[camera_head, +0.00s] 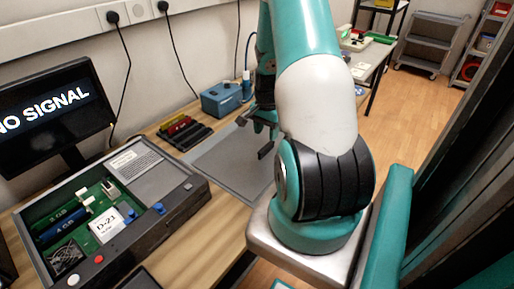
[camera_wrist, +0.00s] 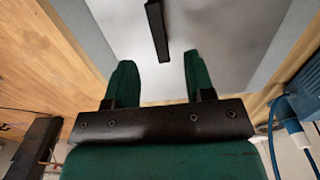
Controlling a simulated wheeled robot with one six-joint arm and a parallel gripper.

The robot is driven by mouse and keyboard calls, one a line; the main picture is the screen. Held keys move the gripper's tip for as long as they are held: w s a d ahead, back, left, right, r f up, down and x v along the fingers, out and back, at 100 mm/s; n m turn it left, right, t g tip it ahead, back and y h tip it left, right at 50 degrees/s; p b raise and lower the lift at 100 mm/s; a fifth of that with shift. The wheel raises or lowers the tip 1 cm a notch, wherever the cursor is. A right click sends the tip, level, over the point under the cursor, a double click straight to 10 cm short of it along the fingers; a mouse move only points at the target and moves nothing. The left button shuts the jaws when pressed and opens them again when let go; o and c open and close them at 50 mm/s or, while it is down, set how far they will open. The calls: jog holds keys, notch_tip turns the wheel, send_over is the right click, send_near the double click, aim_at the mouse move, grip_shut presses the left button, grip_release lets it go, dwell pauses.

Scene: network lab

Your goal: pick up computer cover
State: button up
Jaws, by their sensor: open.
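The computer cover looks to be the flat grey panel (camera_head: 215,165) lying on the wooden table, partly hidden behind my arm. It fills much of the wrist view as a pale grey surface (camera_wrist: 225,45), with a black bar-shaped handle (camera_wrist: 157,30) on it. My gripper (camera_wrist: 158,75) is open and empty. Its two green fingers point toward the panel, and the handle lies beyond the fingertips, between them in the picture. In the head view my gripper (camera_head: 262,120) is over the panel, partly hidden by my arm. I see no contact with the handle.
An open computer case (camera_head: 160,225) with green boards and a white D-23 label stands at front left. A monitor (camera_head: 50,115) reads NO SIGNAL. Coloured tools (camera_head: 182,130) and a blue box (camera_head: 221,99) with a blue cylinder beside it stand near the panel, by the wall.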

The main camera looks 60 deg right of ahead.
aim_at(267, 146)
jog(key=shift+f+p, duration=0.65)
jog(key=shift+f, duration=2.95)
jog(key=shift+d, duration=0.1)
grip_shut()
